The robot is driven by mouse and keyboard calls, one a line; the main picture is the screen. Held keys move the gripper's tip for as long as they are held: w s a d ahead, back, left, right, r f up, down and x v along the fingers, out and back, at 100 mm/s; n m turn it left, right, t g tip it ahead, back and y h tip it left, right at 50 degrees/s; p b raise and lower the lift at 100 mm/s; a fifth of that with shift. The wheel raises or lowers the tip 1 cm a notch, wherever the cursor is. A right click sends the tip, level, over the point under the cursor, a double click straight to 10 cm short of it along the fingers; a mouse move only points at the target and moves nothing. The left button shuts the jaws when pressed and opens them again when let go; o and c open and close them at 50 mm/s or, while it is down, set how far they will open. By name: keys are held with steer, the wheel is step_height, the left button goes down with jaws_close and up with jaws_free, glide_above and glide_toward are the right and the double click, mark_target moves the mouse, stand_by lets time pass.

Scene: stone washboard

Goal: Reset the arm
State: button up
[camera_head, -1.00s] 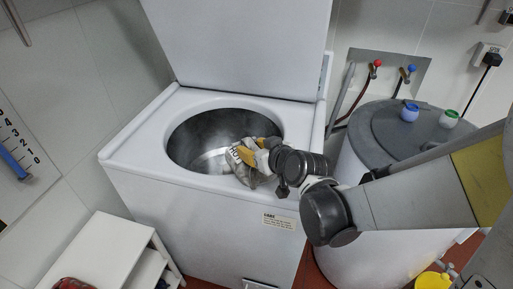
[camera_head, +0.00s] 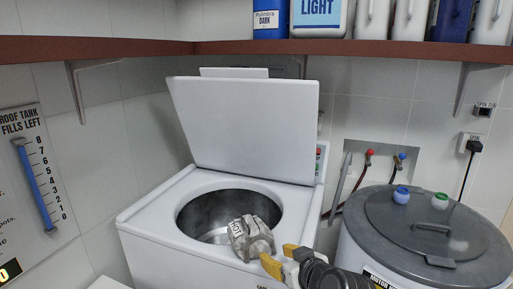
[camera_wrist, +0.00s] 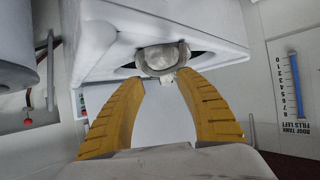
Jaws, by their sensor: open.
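My gripper (camera_head: 279,257) has yellow fingers and sits just in front and to the right of a grey cloth bundle (camera_head: 250,238). In the wrist view, which is upside down, the fingers of my gripper (camera_wrist: 160,79) are spread apart, with nothing held between them. The cloth bundle (camera_wrist: 163,57) lies beyond the fingertips, at the tub opening. In the head view it lies at the near right rim of the tub and partly overlaps the opening. The white washing machine (camera_head: 150,222) has its lid (camera_head: 250,130) raised. Most of my arm is below the frame.
A grey-lidded spin tub (camera_head: 415,225) with blue and green caps stands right of the machine. A brown shelf (camera_head: 120,47) with bottles runs above the lid. Taps and hoses (camera_head: 385,160) are on the back wall. A tank gauge (camera_head: 35,185) hangs left.

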steer(key=s+d+r+m+g+h, duration=0.1)
steer(key=s+d+m+g+h, duration=0.3)
steer(key=s+d, duration=1)
steer(key=s+m+h, duration=0.1)
steer(key=s, duration=0.3)
steer(key=shift+a, duration=0.1)
stand_by(1.1)
